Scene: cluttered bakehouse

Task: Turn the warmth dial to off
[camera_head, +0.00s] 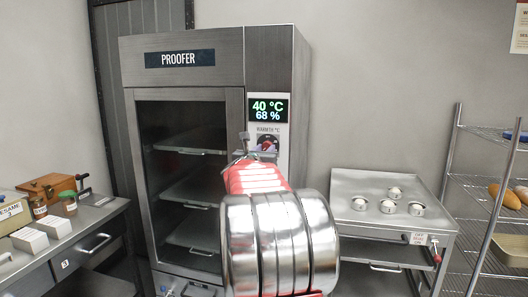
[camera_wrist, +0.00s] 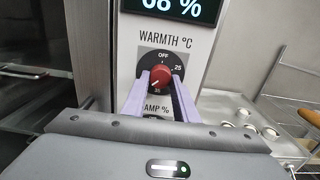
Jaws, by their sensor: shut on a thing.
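The warmth dial (camera_wrist: 160,74) is a red knob on a black plate, with OFF at the top, 25 at the right and 35 below. Its white mark seems to point down and left, away from OFF. My gripper (camera_wrist: 159,86) has its two pale purple fingers on either side of the knob, shut on it. In the head view the dial (camera_head: 267,141) sits on the proofer's (camera_head: 184,80) right panel, partly hidden by my gripper (camera_head: 262,152). The display (camera_head: 268,109) above reads 40 °C and 68 %.
A lower label ending in "AMP %" (camera_wrist: 156,108) is partly covered by my fingers. A counter with boxes and jars (camera_head: 95,222) stands at the left.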

